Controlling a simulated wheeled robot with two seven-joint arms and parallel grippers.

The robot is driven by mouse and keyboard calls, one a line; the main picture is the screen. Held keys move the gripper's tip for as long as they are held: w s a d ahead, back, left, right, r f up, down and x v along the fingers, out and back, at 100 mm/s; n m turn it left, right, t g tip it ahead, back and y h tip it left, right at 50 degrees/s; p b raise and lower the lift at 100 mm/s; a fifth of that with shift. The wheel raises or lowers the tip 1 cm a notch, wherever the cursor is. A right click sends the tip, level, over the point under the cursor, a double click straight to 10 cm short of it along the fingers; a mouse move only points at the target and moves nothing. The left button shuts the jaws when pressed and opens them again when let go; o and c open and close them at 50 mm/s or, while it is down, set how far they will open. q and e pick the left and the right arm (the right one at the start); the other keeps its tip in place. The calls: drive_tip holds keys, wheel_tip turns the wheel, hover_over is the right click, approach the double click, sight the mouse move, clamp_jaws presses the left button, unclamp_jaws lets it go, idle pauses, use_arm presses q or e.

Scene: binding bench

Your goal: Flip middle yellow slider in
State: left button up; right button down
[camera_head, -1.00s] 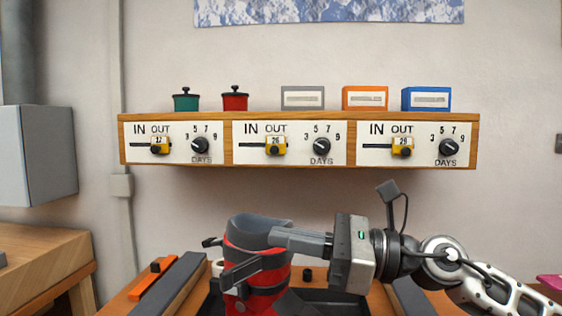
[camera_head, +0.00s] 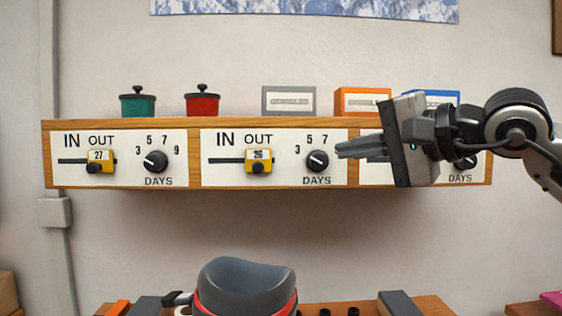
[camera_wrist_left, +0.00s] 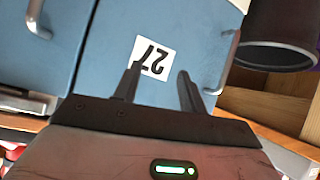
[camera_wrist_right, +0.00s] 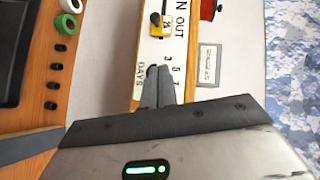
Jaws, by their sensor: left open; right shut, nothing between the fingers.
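The middle yellow slider (camera_head: 258,160), marked 26, sits at the right end of its dark slot, under OUT on the middle white panel (camera_head: 225,174). It also shows at the top of the right wrist view (camera_wrist_right: 161,24). My right gripper (camera_head: 338,150) is shut and empty, its tips pointing left beside the middle panel's DAYS knob (camera_head: 317,160). The tips are apart from the slider. In the right wrist view the shut fingers (camera_wrist_right: 157,70) partly cover that knob. My left gripper (camera_wrist_left: 158,72) is open and empty over a blue surface with a 27 label (camera_wrist_left: 152,57).
The left yellow slider (camera_head: 99,161), marked 27, is also under OUT. My right arm hides most of the right panel. Green (camera_head: 137,104) and red (camera_head: 202,104) pots and several boxes stand on the wooden shelf (camera_head: 230,124). The wall below is clear.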

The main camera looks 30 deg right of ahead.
drive_tip(key=p, duration=0.3)
approach(282, 163)
drive_tip(key=w+a, duration=0.2)
drive_tip(key=shift+w+r, duration=0.2)
drive_tip(key=shift+w, duration=0.1)
drive_tip(key=w+a, duration=0.1)
drive_tip(key=w+a+f+p, duration=0.1)
drive_tip(key=shift+a, duration=0.4)
use_arm(q)
drive_tip(key=shift+a+r+m, duration=0.3)
drive_tip(key=shift+a+r, duration=0.05)
drive_tip(key=shift+r, duration=0.35)
use_arm(e)
drive_tip(key=shift+w+a+f, duration=0.2)
drive_tip(key=shift+a+f, duration=0.1)
drive_tip(key=shift+a, duration=0.15)
